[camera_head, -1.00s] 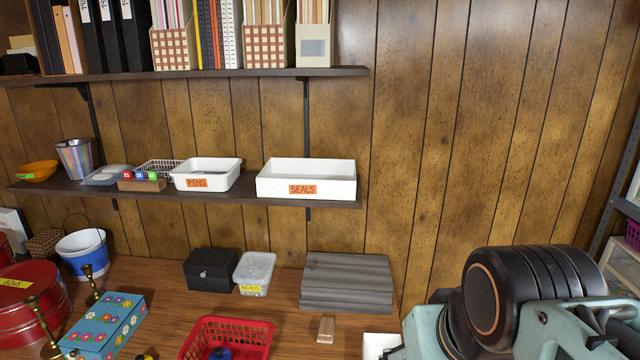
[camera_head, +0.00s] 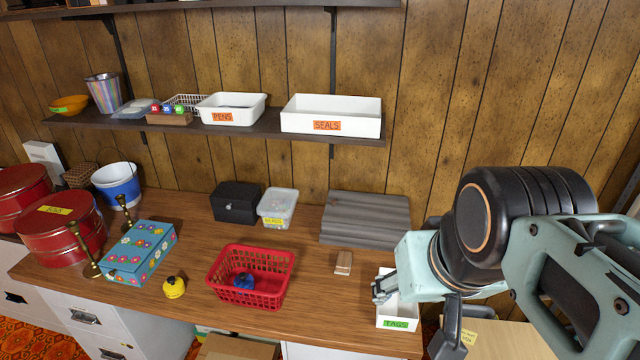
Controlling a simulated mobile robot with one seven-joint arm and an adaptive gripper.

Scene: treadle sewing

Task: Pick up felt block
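A small tan block (camera_head: 343,263), which looks like the felt block, lies on the wooden desk in the head view. It sits in front of the grey ridged board and left of the white TAGS tray (camera_head: 398,323). My gripper (camera_head: 386,288) is only partly seen at the end of my arm, over or beside the TAGS tray, right of the block and apart from it. Its fingers are small and partly hidden, so I cannot tell its opening or whether it holds anything.
A red basket (camera_head: 250,277) with a blue item stands left of the block. A grey ridged board (camera_head: 366,219), a clear lidded box (camera_head: 277,207) and a black box (camera_head: 237,202) stand behind. A shelf (camera_head: 250,124) overhangs the back. Bare desk lies in front of the block.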

